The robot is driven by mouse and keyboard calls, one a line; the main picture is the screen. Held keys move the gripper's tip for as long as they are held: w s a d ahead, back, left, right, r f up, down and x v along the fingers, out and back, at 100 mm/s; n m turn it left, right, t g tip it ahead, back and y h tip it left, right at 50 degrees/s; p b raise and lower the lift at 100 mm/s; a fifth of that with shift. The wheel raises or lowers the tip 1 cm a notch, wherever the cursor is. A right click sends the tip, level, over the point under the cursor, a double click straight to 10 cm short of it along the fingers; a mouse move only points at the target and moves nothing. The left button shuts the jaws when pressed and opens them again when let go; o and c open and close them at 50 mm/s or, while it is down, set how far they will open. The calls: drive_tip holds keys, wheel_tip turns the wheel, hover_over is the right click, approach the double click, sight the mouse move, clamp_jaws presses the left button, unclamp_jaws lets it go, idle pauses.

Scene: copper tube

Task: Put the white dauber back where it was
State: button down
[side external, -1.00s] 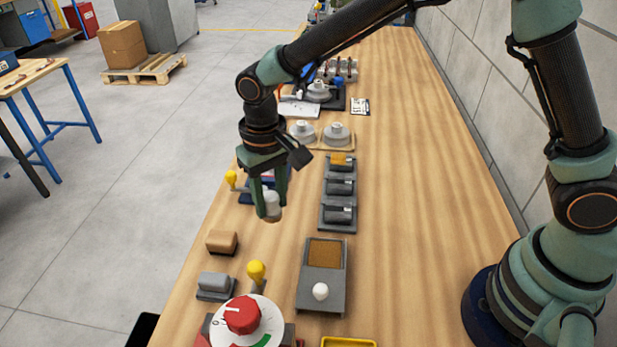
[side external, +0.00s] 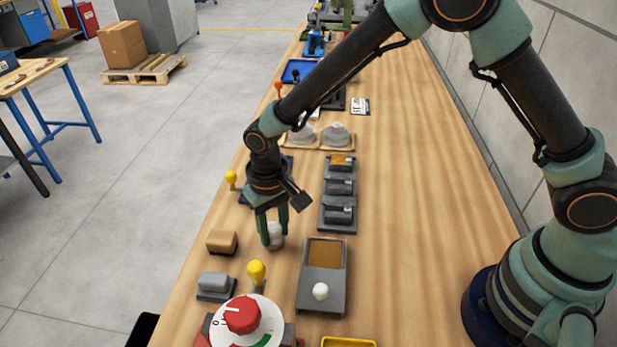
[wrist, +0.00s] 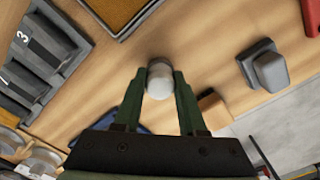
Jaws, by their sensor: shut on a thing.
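My gripper (side external: 272,238) is shut on the white dauber (side external: 277,241), a small pale rounded piece, partly hidden by the fingers. It is held low over the bare wood, left of the grey tray; I cannot tell if it touches the table. In the wrist view the dauber (wrist: 160,82) sits between the fingertips of my gripper (wrist: 159,78). A dark grey rack (side external: 338,195) with several slots stands up and right of it, and its numbered slots show in the wrist view (wrist: 38,60).
A grey tray (side external: 311,287) with a brown pad (side external: 324,253) and white knob (side external: 320,291) lies to the right. A tan block (side external: 222,243), grey block (side external: 214,281), yellow knob (side external: 256,272) and red dial (side external: 242,314) stand nearby. The table's right side is clear.

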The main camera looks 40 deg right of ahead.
sight(274, 226)
drive_tip(key=shift+c, duration=2.4)
unclamp_jaws()
drive_tip(key=shift+f, duration=0.1)
wheel_tip(274, 226, up, 12)
drive_tip(key=s+d+r+t, duration=0.3)
drive_tip(key=d+r, duration=0.7)
drive_tip(key=d, duration=0.2)
drive_tip(key=s+d+r+t, duration=0.1)
drive_tip(key=s+d+t, duration=0.1)
drive_tip(key=s+d, duration=0.5)
drive_tip(key=d, duration=0.2)
drive_tip(key=shift+s+d+r+t, duration=0.25)
drive_tip(key=shift+s+d+t, duration=0.05)
drive_tip(key=shift+s+d, duration=0.05)
